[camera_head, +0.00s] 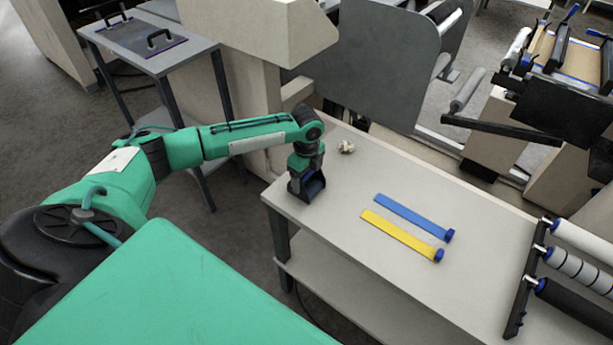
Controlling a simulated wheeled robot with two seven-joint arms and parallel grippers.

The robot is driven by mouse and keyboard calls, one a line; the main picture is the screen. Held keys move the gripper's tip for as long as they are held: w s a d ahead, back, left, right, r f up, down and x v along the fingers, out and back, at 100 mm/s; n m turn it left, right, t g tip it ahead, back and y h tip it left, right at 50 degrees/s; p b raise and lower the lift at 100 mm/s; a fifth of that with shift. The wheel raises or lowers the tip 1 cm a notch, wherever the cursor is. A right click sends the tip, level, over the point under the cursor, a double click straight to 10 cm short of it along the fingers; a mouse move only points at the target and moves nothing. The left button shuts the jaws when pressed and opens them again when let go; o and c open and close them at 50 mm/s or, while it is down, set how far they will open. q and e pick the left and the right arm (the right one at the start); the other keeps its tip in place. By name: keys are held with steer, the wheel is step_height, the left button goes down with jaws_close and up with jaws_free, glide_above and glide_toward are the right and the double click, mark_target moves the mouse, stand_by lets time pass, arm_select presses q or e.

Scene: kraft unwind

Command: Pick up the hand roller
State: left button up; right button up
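My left gripper (307,188) points down at the left end of the grey table (400,180), over its near-left corner. A dark shape with blue edges shows at its fingertips; I cannot tell whether this is only the fingers or also something held. I cannot make out a hand roller for certain; it may be hidden at the gripper. My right gripper is not in view.
A blue strip (411,216) and a yellow strip (400,234), each with a blue end piece, lie on the table. A small crumpled cream piece (346,147) lies behind the gripper. A rack with several rollers (580,268) stands at the right end.

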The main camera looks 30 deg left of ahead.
arm_select(q)
steer(key=c, duration=0.3)
steer(key=shift+r, duration=0.1)
step_height(320, 180, up, 20)
steer(key=b, duration=0.2)
stand_by(0.3)
